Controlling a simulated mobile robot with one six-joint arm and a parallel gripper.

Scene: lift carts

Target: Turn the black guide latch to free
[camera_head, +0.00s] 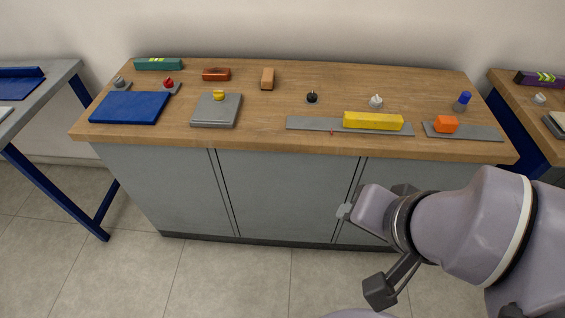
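The black guide latch (312,97) is a small black knob on a small base, standing on the wooden worktop behind the long grey strip. It is too small to tell which way it is turned. My gripper (361,250) is in front of the counter, below the worktop edge and well away from the latch. Its fingers look spread apart with nothing between them. Part of the gripper is hidden behind my arm.
A grey strip (310,123) bears a yellow bar (373,121). A grey plate (213,113) and blue plate (130,107) lie left. The worktop (270,132) is clear around the latch.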

